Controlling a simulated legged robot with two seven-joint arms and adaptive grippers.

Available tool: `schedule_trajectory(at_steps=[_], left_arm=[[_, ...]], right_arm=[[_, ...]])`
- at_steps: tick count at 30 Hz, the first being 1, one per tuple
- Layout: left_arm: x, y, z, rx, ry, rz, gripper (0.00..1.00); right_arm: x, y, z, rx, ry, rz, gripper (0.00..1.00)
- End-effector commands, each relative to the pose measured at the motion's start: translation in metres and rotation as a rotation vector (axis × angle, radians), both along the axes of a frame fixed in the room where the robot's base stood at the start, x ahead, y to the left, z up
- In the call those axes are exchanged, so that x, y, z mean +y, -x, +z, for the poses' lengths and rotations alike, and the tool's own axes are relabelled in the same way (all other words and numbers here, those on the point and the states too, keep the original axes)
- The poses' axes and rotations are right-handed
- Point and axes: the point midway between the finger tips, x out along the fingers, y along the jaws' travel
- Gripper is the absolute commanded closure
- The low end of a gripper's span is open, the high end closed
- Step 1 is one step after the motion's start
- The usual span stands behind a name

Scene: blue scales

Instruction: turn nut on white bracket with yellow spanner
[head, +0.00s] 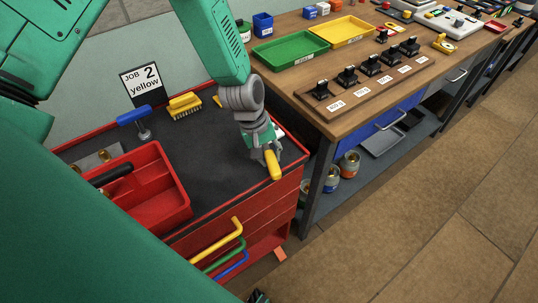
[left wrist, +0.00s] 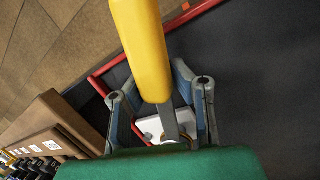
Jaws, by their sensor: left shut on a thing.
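My left gripper (head: 268,158) is over the right front part of the cart top, with its fingers shut on the yellow spanner. The spanner's yellow handle (head: 273,165) sticks out from the fingers toward the cart's front edge. In the left wrist view the handle (left wrist: 142,45) runs up from between the fingers (left wrist: 160,95), and its grey steel shank runs down between them. The white bracket (left wrist: 150,126) lies just beyond the fingers, and a bit of it shows beside the gripper in the head view (head: 279,131). The nut and the spanner's jaw are mostly hidden, so I cannot tell whether they engage.
The red cart carries a red divided tray (head: 165,190), a blue-handled tool (head: 134,117), a yellow brush (head: 184,105) and a sign reading "JOB 2 yellow" (head: 142,83). A wooden bench (head: 310,75) with trays and black clamps stands right. The cart's middle is clear.

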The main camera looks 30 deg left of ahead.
Motion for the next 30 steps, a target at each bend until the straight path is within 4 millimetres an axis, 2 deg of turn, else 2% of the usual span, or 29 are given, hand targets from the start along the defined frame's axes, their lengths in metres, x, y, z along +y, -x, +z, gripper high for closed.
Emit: schedule_trajectory(at_steps=[9, 22, 30], left_arm=[[-0.008, -0.01, 0.001, 0.0, -0.001, 0.128, 1.0], [-0.01, -0.012, 0.0, 0.0, 0.0, 0.156, 1.0], [-0.015, -0.022, 0.0, 0.0, -0.001, 0.269, 1.0]], right_arm=[[0.0, 0.0, 0.006, 0.0, 0.0, 0.0, 0.0], [0.0, 0.0, 0.007, 0.0, 0.0, 0.0, 0.0], [0.0, 0.0, 0.012, 0.0, 0.0, 0.0, 0.0]])
